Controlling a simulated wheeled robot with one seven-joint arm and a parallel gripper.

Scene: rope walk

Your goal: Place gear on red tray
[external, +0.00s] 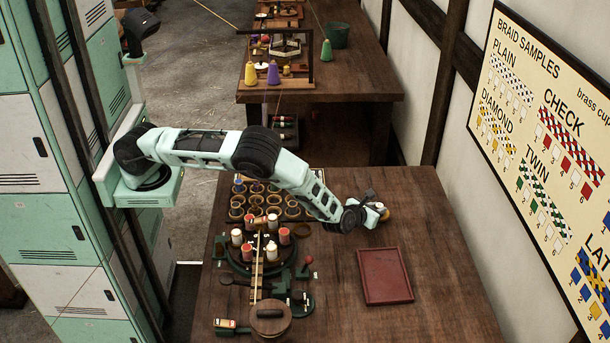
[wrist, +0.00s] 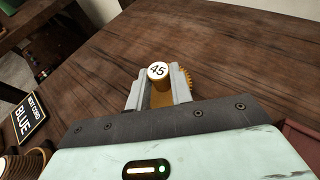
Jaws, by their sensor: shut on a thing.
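My gripper (external: 380,212) is over the right part of the near table, beyond the red tray. In the wrist view my gripper (wrist: 160,95) is shut on a yellow-brown gear (wrist: 183,76) with a round white top marked 45. The gear's toothed edge shows past the right finger. The gear also shows as a small yellow shape in the external view (external: 385,214). The red tray (external: 385,276) lies flat and empty on the table, in front of my gripper. A corner of the tray shows at the right edge of the wrist view (wrist: 302,138). The gear's underside is hidden.
A round braiding stand with red and white bobbins (external: 262,245) is left of the tray. Several brass cups (external: 262,196) stand behind it. The table right of the tray is clear.

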